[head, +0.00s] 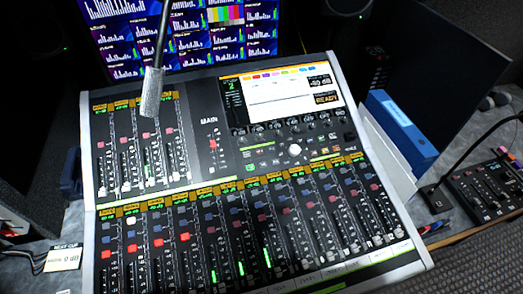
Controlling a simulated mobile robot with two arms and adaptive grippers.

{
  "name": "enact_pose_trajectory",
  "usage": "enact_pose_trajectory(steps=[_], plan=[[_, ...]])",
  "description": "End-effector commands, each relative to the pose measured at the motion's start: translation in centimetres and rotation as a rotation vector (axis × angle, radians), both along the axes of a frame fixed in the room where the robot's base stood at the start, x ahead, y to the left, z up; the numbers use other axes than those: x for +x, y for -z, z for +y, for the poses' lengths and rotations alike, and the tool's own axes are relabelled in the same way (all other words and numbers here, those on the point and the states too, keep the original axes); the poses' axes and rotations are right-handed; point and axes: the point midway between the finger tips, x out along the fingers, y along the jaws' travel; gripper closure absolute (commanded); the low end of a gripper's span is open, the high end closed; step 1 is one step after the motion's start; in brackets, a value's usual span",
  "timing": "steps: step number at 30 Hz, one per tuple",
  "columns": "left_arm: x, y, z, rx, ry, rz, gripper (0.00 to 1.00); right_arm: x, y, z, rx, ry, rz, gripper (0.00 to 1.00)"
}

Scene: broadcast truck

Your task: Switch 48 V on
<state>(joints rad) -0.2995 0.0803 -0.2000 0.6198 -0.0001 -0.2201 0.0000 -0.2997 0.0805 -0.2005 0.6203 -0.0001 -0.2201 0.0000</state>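The mixing console (207,102) fills the middle of the head view, with two banks of faders and yellow channel labels. Its lit screen (282,97) is at the upper right of the panel, with "READY" on its right side. Below the screen are a row of dark knobs, a large white knob (295,149) and several small buttons, some lit green. Red, blue and white buttons sit above the lower faders. A 48 V label is too small to make out. Neither of my grippers is in view.
A monitor (188,35) stands behind. Blue binders (401,124) and a smaller control panel (484,190) are at the right. A "NEXT CUP" card (64,256) lies at the lower left.

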Motion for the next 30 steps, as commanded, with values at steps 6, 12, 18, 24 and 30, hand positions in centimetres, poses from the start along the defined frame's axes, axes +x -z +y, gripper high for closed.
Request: enact_pose_trajectory(steps=[6, 12, 18, 24, 30], plan=[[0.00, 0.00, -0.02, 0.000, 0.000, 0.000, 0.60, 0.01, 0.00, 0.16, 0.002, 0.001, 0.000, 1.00], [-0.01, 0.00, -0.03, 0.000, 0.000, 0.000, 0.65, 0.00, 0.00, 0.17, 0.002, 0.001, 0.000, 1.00], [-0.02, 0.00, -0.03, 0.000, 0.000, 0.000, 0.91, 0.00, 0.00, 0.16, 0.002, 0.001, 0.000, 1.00], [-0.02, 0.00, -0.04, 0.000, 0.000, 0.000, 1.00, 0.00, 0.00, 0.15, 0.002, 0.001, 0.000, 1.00], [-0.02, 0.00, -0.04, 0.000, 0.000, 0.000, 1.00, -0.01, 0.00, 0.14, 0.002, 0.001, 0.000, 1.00]])
